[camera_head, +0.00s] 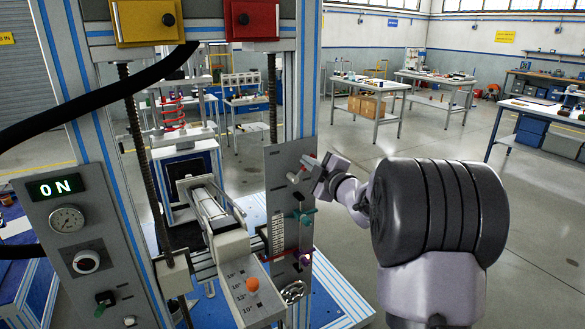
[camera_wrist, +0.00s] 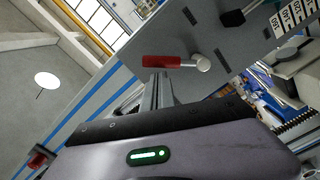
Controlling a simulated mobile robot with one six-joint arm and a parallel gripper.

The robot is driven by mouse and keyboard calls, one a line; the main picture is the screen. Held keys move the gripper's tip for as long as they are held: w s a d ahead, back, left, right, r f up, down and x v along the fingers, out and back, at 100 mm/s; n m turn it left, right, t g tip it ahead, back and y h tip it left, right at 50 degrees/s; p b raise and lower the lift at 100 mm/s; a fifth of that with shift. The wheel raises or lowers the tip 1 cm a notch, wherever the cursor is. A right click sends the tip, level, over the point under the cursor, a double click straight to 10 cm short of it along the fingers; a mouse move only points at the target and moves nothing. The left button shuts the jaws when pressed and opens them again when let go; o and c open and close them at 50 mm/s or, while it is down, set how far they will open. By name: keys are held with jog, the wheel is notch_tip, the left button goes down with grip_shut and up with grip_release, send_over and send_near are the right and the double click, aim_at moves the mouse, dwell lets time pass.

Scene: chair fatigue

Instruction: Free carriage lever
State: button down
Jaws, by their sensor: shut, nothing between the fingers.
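A grey upright plate (camera_head: 275,160) carries several levers; which one is the carriage lever cannot be read. A red-handled lever (camera_wrist: 162,61) with a round metal pivot (camera_wrist: 203,63) lies across the upper middle of the wrist view. In the head view, a teal lever (camera_head: 303,216) and a purple lever (camera_head: 299,253) sit lower on the plate. My gripper (camera_head: 311,162) is at the plate's upper right edge, by the top lever. In the wrist view my fingers (camera_wrist: 157,83) are shut and empty, just below the red handle. Whether they touch it cannot be told.
A control panel (camera_head: 85,225) with a lit ON display (camera_head: 56,187) stands at left. A tilted box with an orange knob (camera_head: 252,285) sits below the carriage. A black cable (camera_head: 90,100) crosses at upper left. Open floor and workbenches (camera_head: 375,88) lie behind.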

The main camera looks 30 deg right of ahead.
jog(key=d+f+m, duration=0.1)
jog(key=m, duration=0.1)
jog(key=d+f+m+p, duration=0.1)
jog(key=m, duration=0.2)
jog(key=d+f+m+p, duration=0.1)
jog(key=d+f+m, duration=0.1)
jog(key=m, duration=0.1)
jog(key=shift+w+y, duration=0.1)
jog(key=shift+y, duration=0.3)
jog(key=shift+a+f, duration=0.1)
jog(key=shift+f, duration=0.05)
dwell(0.4)
